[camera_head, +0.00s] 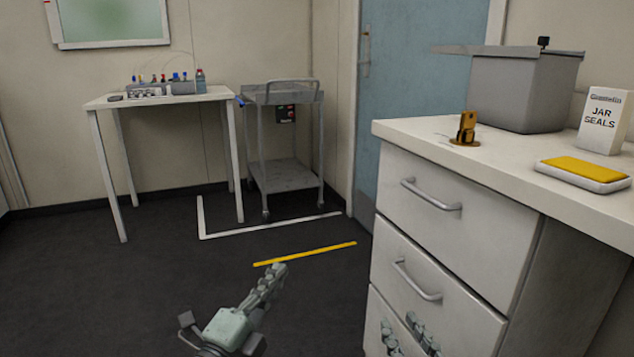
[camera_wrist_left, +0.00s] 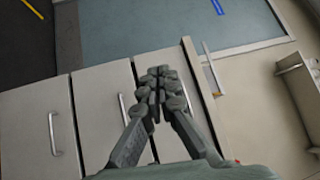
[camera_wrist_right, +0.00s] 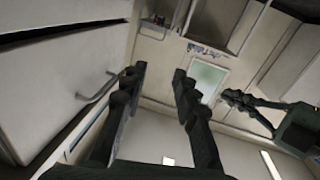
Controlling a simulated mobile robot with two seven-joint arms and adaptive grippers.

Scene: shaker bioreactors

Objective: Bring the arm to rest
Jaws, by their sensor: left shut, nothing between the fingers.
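My left gripper (camera_head: 277,268) points up from the lower middle of the head view, over the dark floor left of the drawer cabinet (camera_head: 450,255). In the left wrist view its fingers (camera_wrist_left: 158,72) meet at the tips with nothing between them. My right gripper (camera_head: 403,327) shows only its fingers at the bottom of the head view, in front of the drawers. In the right wrist view its fingers (camera_wrist_right: 155,75) stand apart and empty. My left gripper also shows at the right of that view (camera_wrist_right: 235,98).
The cabinet's drawer handles (camera_head: 430,196) jut out near both grippers. Its counter holds a grey bin (camera_head: 520,92), a jar seals box (camera_head: 603,120), a yellow-topped tray (camera_head: 585,172) and a brass-coloured piece (camera_head: 466,128). A white table (camera_head: 160,98) and a cart (camera_head: 285,175) stand farther back.

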